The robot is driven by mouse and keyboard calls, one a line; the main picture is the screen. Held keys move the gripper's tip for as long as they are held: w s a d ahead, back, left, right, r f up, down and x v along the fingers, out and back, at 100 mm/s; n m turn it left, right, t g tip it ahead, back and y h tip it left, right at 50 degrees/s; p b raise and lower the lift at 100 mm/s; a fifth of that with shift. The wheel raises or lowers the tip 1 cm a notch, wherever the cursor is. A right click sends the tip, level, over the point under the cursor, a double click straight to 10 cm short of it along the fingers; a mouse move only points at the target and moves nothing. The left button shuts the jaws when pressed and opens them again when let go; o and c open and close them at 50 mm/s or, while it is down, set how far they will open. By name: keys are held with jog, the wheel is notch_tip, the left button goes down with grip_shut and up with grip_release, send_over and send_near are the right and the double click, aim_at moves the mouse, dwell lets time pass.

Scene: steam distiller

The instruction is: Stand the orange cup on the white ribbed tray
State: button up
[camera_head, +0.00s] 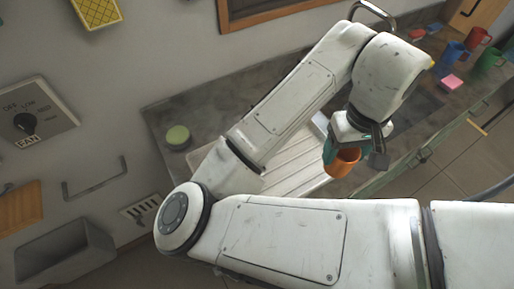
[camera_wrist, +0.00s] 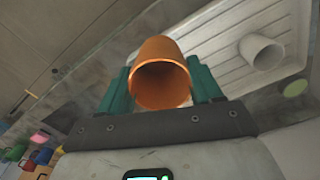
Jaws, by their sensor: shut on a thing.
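The orange cup (camera_head: 343,162) is in my gripper (camera_head: 345,150), near the front edge of the counter in the head view. In the wrist view the cup (camera_wrist: 160,75) sits between the two green fingers of my gripper (camera_wrist: 162,85), with its opening facing the camera. The white ribbed tray (camera_head: 291,176) lies on the counter, partly hidden behind my arm. In the wrist view the tray (camera_wrist: 225,75) is beside and behind the cup. I cannot tell whether the cup is over the tray or touching it.
A white cup (camera_wrist: 262,52) is on the tray. A green round thing (camera_head: 177,136) is on the counter at left. Red (camera_head: 478,37), blue (camera_head: 455,52) and green (camera_head: 489,60) mugs and a pink block (camera_head: 451,82) stand at far right.

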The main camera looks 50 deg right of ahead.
jog(key=shift+w+d+f, duration=0.1)
jog(key=shift+w+d, duration=0.1)
jog(key=shift+w, duration=0.45)
jog(key=shift+w+d+f+b, duration=0.15)
jog(key=shift+w+d+f, duration=0.35)
jog(key=shift+w+f, duration=1.65)
jog(key=shift+w+d+f+b, duration=0.1)
jog(key=shift+w+d+f, duration=0.35)
jog(key=shift+w+f, duration=1.7)
jog(key=shift+w+d+f+b, duration=0.15)
jog(key=shift+w+d+f, duration=0.35)
jog(key=shift+w+f, duration=1.65)
jog(key=shift+f, duration=0.1)
jog(key=o, duration=1)
jog(key=shift+o, duration=0.2)
